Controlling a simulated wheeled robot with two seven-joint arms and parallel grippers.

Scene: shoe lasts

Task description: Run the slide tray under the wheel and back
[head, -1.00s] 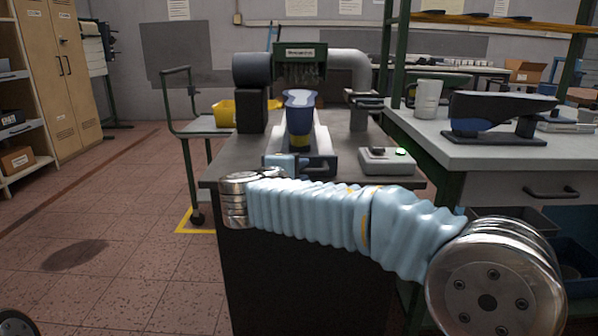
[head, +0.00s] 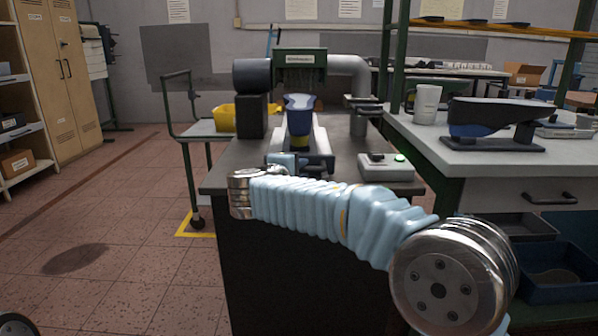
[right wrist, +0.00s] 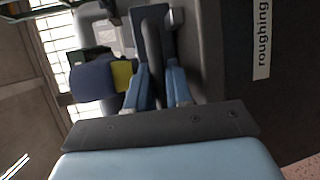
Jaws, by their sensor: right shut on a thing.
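The slide tray (head: 318,163) shows its dark front handle and pale rails on the dark bench. A shoe last (head: 299,116), blue with a yellow band, stands upright on it; it also shows in the right wrist view (right wrist: 92,80). The last is in front of the green-hooded wheel unit (head: 300,66); the wheel itself is hard to make out. My right gripper (head: 296,162) is at the tray's front, partly hidden by its wrist. In the right wrist view its blue fingers (right wrist: 152,88) are shut on the dark tray handle (right wrist: 153,45). My left gripper is not in view.
A control box (head: 386,168) with a lit green button sits at the bench's right. A trolley (head: 203,127) with a yellow bin is left. The left floor is clear.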

